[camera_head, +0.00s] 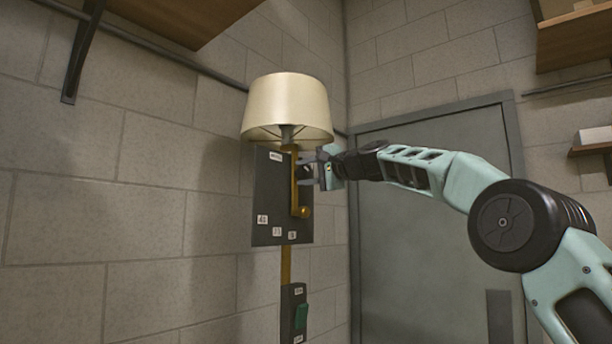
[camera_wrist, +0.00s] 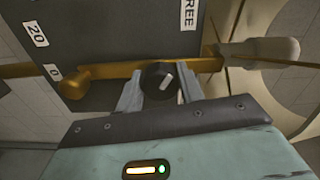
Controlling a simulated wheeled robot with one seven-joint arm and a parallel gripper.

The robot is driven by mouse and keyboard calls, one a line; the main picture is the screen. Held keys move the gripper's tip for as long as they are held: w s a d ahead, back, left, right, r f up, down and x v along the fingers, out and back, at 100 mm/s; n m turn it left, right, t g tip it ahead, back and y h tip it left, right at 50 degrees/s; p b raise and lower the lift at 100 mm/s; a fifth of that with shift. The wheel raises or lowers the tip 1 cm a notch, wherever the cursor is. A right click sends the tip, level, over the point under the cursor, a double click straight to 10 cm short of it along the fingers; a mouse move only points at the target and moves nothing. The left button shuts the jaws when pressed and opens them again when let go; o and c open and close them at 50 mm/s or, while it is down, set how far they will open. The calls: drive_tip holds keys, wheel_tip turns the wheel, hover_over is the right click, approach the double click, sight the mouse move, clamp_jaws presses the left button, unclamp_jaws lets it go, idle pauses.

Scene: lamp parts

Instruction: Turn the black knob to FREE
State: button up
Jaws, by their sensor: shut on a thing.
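The black knob (camera_wrist: 160,80) sits between the two fingers of my gripper (camera_wrist: 160,88) in the wrist view, and the fingers are shut on it. A white mark on its face points up and slightly right in that view. The FREE label (camera_wrist: 188,14) is on the dark panel (camera_wrist: 120,30), above and right of the knob. In the head view my gripper (camera_head: 308,170) reaches the right side of the panel (camera_head: 268,195) from the right. The knob cannot be made out there.
A brass arm (camera_wrist: 120,70) with a rounded end runs just behind the knob. The lamp with a cream shade (camera_head: 288,105) is directly above the panel. Number labels (camera_wrist: 35,33) are on the panel. A green switch (camera_head: 301,315) is below. A grey door (camera_head: 430,240) stands behind my arm.

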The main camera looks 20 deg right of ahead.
drive_tip(key=shift+f+n, duration=0.1)
drive_tip(key=shift+n, duration=0.2)
drive_tip(key=o, duration=1)
drive_tip(key=shift+b+v, duration=4.95)
drive_tip(key=shift+v, duration=3.75)
